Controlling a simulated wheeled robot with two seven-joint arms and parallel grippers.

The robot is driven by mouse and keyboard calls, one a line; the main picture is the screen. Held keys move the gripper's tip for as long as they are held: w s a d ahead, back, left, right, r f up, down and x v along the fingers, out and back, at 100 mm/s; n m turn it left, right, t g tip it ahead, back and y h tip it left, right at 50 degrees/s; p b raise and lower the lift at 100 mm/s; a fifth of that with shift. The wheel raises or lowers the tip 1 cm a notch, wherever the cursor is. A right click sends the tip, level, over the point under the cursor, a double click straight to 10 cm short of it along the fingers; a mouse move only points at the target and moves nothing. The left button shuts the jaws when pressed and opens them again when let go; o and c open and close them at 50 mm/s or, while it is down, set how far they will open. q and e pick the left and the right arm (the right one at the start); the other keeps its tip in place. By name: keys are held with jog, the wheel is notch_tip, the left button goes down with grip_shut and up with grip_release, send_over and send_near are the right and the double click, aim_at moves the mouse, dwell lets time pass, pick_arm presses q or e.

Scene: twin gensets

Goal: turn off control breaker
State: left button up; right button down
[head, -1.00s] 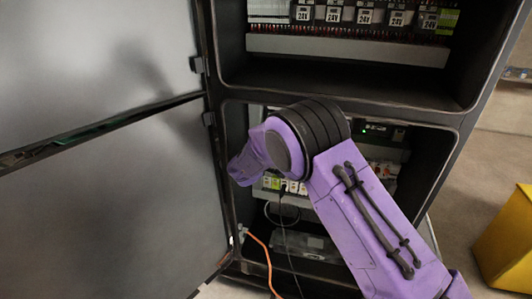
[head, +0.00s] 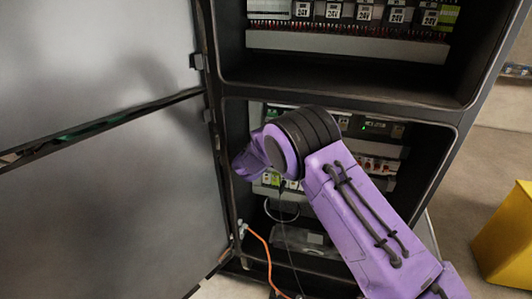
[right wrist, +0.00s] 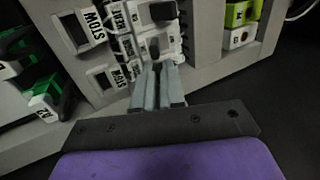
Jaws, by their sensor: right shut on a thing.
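In the right wrist view, a row of white breakers (right wrist: 127,48) with dark toggles and printed labels sits on a grey panel. Several labels are tilted or partly cut off, and I cannot read one that says control. My right gripper (right wrist: 157,72) has its grey fingers together at a dark breaker toggle (right wrist: 154,48) and is shut on it. The fingertips partly hide the breaker's lower part. In the head view, my purple right arm reaches into the lower cabinet bay and hides the gripper and most of the breakers. My left gripper is out of view.
The black cabinet (head: 340,92) stands open, with its grey door (head: 100,200) swung left. An orange cable (head: 262,250) hangs at the lower bay. Upper-bay 24V modules (head: 365,12) are in a row. A yellow box (head: 505,240) stands right.

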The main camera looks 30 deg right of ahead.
jog(key=shift+f+t+h+b, duration=0.7)
jog(key=shift+t+h+b, duration=0.5)
jog(key=shift+b, duration=1.95)
jog(key=shift+f+t+h+b, duration=0.7)
jog(key=shift+t+h+b, duration=0.45)
jog(key=shift+b, duration=2.05)
jog(key=shift+f+t+h+b, duration=0.85)
jog(key=shift+h+b, duration=0.5)
jog(key=shift+b, duration=1.8)
jog(key=shift+r, duration=0.2)
jog(key=c, duration=1.2)
grip_release()
